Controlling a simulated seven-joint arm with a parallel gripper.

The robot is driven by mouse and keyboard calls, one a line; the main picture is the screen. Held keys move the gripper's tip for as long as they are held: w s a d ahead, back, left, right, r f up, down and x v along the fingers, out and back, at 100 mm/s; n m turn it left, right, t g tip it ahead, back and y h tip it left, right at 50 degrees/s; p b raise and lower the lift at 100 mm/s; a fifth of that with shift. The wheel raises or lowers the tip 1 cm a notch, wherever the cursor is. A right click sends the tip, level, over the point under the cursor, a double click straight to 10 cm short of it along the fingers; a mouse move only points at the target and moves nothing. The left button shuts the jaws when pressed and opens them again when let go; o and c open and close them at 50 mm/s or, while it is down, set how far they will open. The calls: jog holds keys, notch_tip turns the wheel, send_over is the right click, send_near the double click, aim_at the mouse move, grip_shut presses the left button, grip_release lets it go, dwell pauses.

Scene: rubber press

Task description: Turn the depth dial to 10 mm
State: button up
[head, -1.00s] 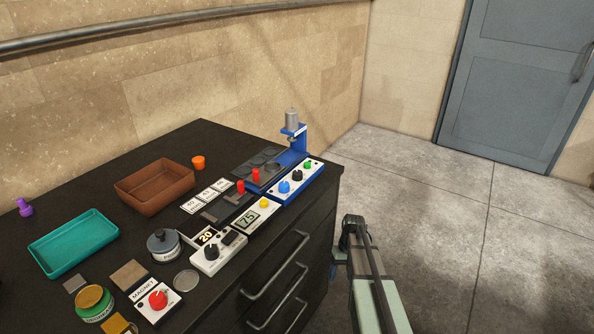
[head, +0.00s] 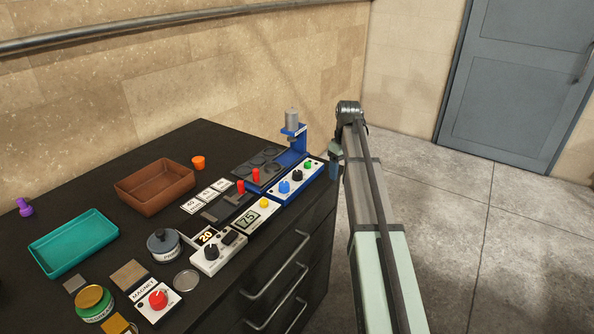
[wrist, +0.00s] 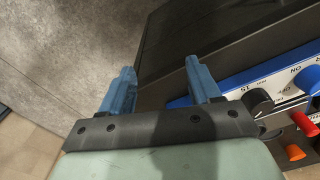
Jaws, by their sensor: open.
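The blue press (head: 291,150) stands at the far right corner of the black bench, with a white control strip on its front. A black dial (head: 297,174), which I take to be the depth dial, sits on that strip between a blue knob (head: 283,187) and a green knob (head: 307,165). The black dial (wrist: 260,102) shows at the right of the wrist view, with "15" printed near it; its exact setting is too small to read. My gripper (head: 335,162) is open and empty, beyond the bench's right edge, apart from the dial. Its blue fingers show in the wrist view (wrist: 160,66).
A brown tray (head: 128,199) and teal tray (head: 38,262) lie further left. Drawer handles (head: 275,279) stick out below. Open floor lies right.

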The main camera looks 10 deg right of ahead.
jog(key=w+a+r+n, duration=0.1)
jog(key=a+r+n, duration=0.1)
jog(key=a+r, duration=0.4)
jog(key=n, duration=0.4)
send_near(297, 172)
jog(key=shift+t+h, duration=0.3)
notch_tip(297, 172, down, 9)
jog(key=shift+s+a+r, duration=0.1)
jog(key=shift+a, duration=0.05)
jog(key=shift+c, duration=0.3)
jog(key=c, duration=1)
